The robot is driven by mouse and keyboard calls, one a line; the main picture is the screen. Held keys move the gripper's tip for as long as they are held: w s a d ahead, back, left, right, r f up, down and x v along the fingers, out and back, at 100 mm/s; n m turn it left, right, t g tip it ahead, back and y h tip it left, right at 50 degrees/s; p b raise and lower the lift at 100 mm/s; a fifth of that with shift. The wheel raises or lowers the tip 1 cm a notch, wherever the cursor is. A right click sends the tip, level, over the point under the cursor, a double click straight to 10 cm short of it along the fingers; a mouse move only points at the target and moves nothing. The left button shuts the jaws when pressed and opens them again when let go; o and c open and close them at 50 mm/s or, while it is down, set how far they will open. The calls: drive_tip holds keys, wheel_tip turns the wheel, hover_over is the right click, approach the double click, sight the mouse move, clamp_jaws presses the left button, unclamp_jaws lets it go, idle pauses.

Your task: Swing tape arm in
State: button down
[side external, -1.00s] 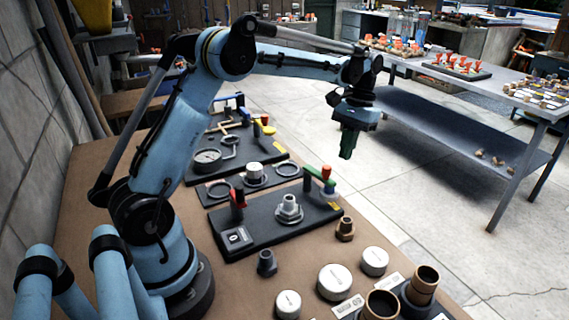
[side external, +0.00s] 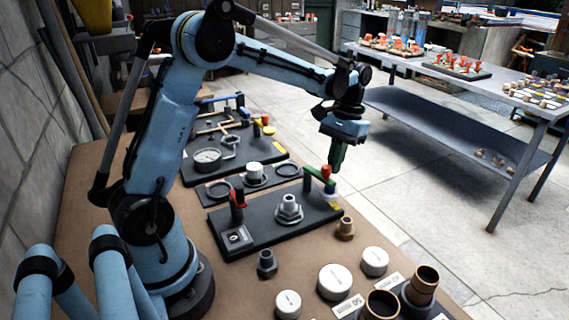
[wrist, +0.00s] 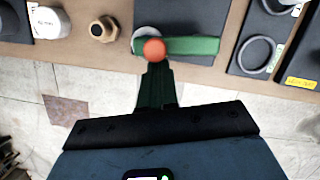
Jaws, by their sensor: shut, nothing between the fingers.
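A green arm (side external: 312,171) with a red-orange knob (side external: 326,171) sits at the far right end of the nearest black board (side external: 265,236). In the wrist view the green arm (wrist: 192,46) extends right from the round knob (wrist: 154,50), which lies near the board's edge. A pale post shows below the knob in the side view. My gripper (side external: 336,172) is shut and empty, pointing down just beside the knob on its outer side. In the wrist view its fingertips (wrist: 156,68) come right up to the knob; I cannot tell whether they touch.
The board also carries a threaded metal fitting (side external: 289,208) and a red clip (side external: 237,198). A brass fitting (side external: 345,228) and white caps (side external: 335,281) stand nearby. A second board with a gauge (side external: 207,160) lies behind. Open floor lies beyond the bench edge.

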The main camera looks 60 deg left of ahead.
sight(328, 167)
drive_tip(key=shift+s+d+m, duration=0.1)
drive_tip(key=shift+m, duration=0.2)
drive_tip(key=shift+s+d+m+y, duration=0.2)
drive_tip(key=shift+s+m, duration=0.1)
drive_tip(key=shift+m, duration=0.3)
drive_tip(key=shift+s+d+m+y, duration=0.2)
drive_tip(key=shift+s+m, duration=0.1)
drive_tip(key=shift+m, duration=0.3)
drive_tip(key=m, duration=0.1)
drive_tip(key=s+m, duration=0.1)
drive_tip(key=shift+s+d+m+y, duration=0.15)
drive_tip(key=shift+s+m+y, duration=0.15)
drive_tip(key=shift+y, duration=0.1)
drive_tip(key=m, duration=0.1)
drive_tip(key=s+m, duration=0.1)
drive_tip(key=m, duration=0.1)
drive_tip(key=shift+s+y, duration=0.25)
drive_tip(key=shift+y, duration=0.05)
drive_tip(key=shift+s+m, duration=0.5)
drive_tip(key=shift+m, duration=0.4)
drive_tip(key=shift+s, duration=0.1)
